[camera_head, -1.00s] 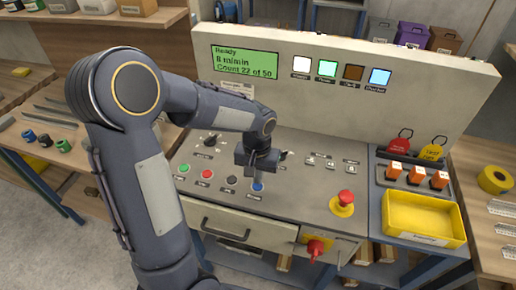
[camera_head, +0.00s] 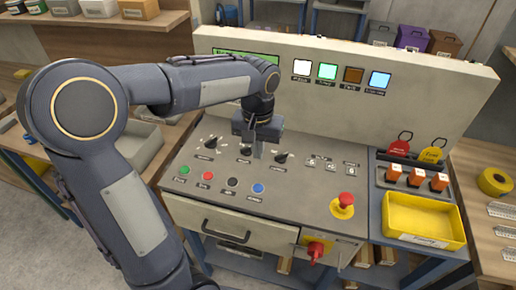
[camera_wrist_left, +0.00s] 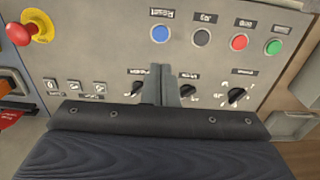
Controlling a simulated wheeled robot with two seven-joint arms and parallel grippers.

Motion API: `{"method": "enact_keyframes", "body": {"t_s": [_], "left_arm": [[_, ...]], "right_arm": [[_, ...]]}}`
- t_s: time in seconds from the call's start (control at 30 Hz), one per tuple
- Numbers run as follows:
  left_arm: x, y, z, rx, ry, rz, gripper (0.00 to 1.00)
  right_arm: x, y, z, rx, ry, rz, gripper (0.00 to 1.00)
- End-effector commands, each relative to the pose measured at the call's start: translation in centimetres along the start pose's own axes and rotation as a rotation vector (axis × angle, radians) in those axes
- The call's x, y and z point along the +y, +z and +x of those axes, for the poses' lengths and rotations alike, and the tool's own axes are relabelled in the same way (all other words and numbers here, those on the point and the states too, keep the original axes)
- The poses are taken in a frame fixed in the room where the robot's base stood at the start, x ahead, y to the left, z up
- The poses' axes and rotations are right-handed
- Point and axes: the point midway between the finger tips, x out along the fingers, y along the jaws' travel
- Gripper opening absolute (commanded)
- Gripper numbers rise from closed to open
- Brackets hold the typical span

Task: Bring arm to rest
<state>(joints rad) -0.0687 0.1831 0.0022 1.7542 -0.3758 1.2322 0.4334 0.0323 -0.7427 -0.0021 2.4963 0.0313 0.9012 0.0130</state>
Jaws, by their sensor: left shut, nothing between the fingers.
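My left gripper (camera_head: 258,150) is shut and empty. It points down above the sloped control panel (camera_head: 300,190), near the row of black knobs (camera_head: 211,141). In the left wrist view its closed fingertips (camera_wrist_left: 168,88) show in front of the panel, between two knobs. The green button (camera_head: 184,169), red button (camera_head: 207,175), black button (camera_head: 232,182) and blue button (camera_head: 258,188) lie in a row in front of it, apart from the fingers. My right gripper is in neither view.
The upright panel has a green display (camera_head: 235,53), mostly hidden by my arm, and lit lamps (camera_head: 327,71). A red emergency stop (camera_head: 345,199) sits at right. Below is a red switch (camera_head: 316,249).

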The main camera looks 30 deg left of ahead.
Motion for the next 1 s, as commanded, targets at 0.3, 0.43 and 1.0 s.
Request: {"method": "enact_keyframes", "body": {"t_s": [0.3, 0.43, 1.0], "left_arm": [[0.0, 0.0, 0.0, 0.0, 0.0, 0.0, 0.0], [-0.1, 0.4, -0.2, 0.008, 0.011, 0.0, 0.0], [-0.2, 17.1, -1.1, 0.348, 0.381, 0.072, 0.0]], "right_arm": [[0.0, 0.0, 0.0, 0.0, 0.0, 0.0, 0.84], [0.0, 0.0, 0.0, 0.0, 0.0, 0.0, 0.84], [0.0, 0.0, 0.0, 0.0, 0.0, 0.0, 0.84]]}}
